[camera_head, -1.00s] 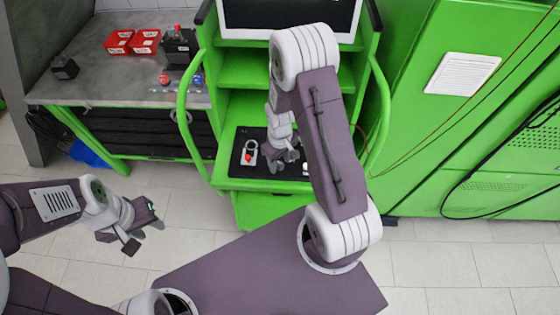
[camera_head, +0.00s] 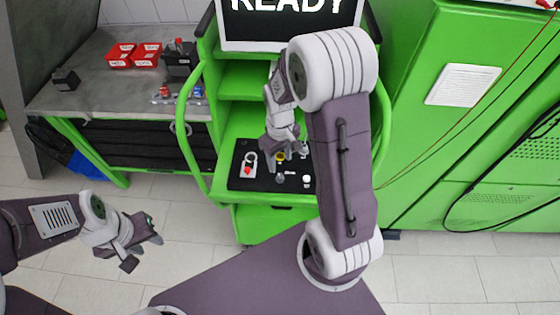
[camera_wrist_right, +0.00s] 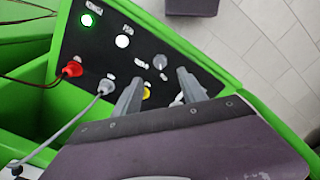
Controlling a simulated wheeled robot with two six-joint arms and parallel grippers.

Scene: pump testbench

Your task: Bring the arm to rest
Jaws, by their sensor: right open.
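My right arm (camera_head: 345,165) reaches forward, bent at a high elbow. My right gripper (camera_head: 287,152) is open and empty above the black control panel (camera_head: 240,183) of the green testbench. In the right wrist view its two fingers (camera_wrist_right: 160,92) stand apart over the panel (camera_wrist_right: 70,42), near a yellow socket (camera_wrist_right: 146,94) and a grey knob (camera_wrist_right: 160,61). My left gripper (camera_head: 146,242) hangs over the floor at the left. Its jaw opening is too small to make out.
A screen (camera_head: 290,27) above the bench reads "READY". A green button (camera_wrist_right: 88,20) is lit. Red (camera_wrist_right: 72,70) and grey (camera_wrist_right: 106,87) plugs with cables sit in the panel. Green handrails (camera_head: 184,130) flank it. Red bins (camera_head: 146,56) stand on the left table. Floor is clear at lower right.

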